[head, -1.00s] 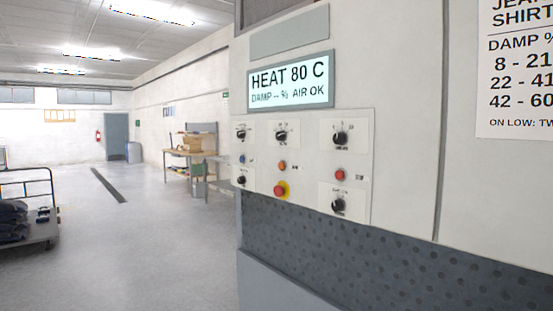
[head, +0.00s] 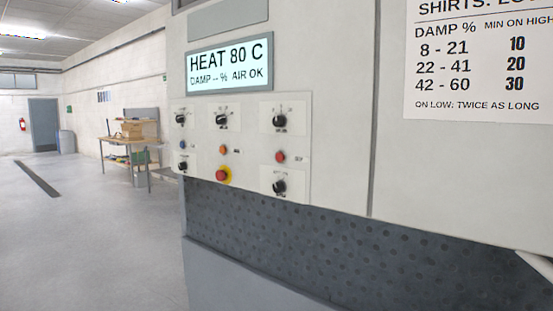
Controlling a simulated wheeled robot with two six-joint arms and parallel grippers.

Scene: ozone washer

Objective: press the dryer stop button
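The dryer's control panel (head: 246,148) is in the middle left of the head view, below a lit display (head: 229,63) reading HEAT 80 C, DAMP -- %, AIR OK. A plain red button (head: 280,156) sits on its right side between two black knobs. An orange button (head: 223,150) and a blue one (head: 183,144) are also there. Their small labels are unreadable, so I cannot tell which is marked stop. Neither gripper is in view.
A chart of damp percentages and minutes (head: 480,60) is on the pale wall at right. A dark perforated panel (head: 330,240) runs below the controls. Open grey floor (head: 90,230) lies at left, with a workbench (head: 130,140) farther back.

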